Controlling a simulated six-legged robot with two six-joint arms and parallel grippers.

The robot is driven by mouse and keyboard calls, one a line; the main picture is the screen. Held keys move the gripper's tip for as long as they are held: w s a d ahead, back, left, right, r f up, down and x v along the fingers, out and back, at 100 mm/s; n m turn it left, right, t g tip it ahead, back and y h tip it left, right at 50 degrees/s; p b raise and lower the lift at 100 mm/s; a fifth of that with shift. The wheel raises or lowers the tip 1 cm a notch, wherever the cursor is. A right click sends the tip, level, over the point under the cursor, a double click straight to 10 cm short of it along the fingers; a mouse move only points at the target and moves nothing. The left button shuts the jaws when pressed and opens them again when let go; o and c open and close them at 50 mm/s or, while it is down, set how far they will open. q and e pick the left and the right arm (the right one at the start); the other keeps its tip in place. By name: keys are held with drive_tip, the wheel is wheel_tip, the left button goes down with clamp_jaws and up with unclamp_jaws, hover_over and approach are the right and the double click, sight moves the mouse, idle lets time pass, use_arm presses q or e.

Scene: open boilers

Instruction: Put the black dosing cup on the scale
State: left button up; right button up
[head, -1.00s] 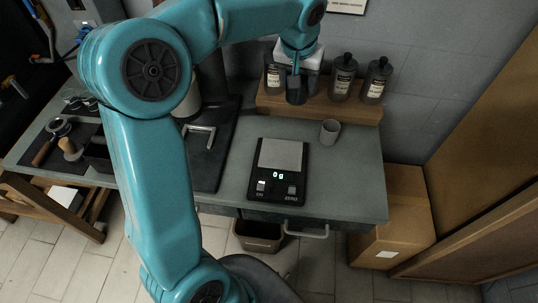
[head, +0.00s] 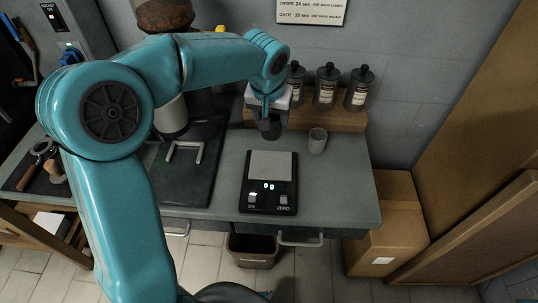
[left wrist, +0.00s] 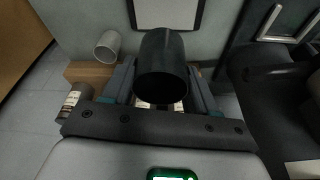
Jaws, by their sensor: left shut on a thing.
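My left gripper (head: 268,108) is shut on the black dosing cup (head: 270,127) and holds it up in the air, between the bottle shelf and the scale. In the left wrist view the dark cup (left wrist: 164,68) sits between the two fingers of the gripper (left wrist: 162,92). The black scale (head: 269,196) lies on the grey counter below and in front of the cup, its light plate empty and its display reading 0 g. Part of the scale plate (left wrist: 168,12) shows behind the cup in the left wrist view. My right gripper is not in view.
A grey cup (head: 317,141) stands right of the scale, near the wooden shelf (head: 343,121) with several dark bottles (head: 325,88). A black mat (head: 185,185) with a metal bracket lies to the left. A cardboard box (head: 385,225) stands right of the counter (head: 345,190).

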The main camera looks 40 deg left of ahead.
use_arm(q)
wheel_tip(320, 180, down, 13)
drive_tip(key=shift+w+f, duration=0.1)
drive_tip(key=shift+f, duration=0.05)
drive_tip(key=shift+f+b, duration=0.1)
drive_tip(key=shift+b, duration=0.3)
drive_tip(key=o, duration=1.1)
drive_tip(key=shift+c, duration=0.2)
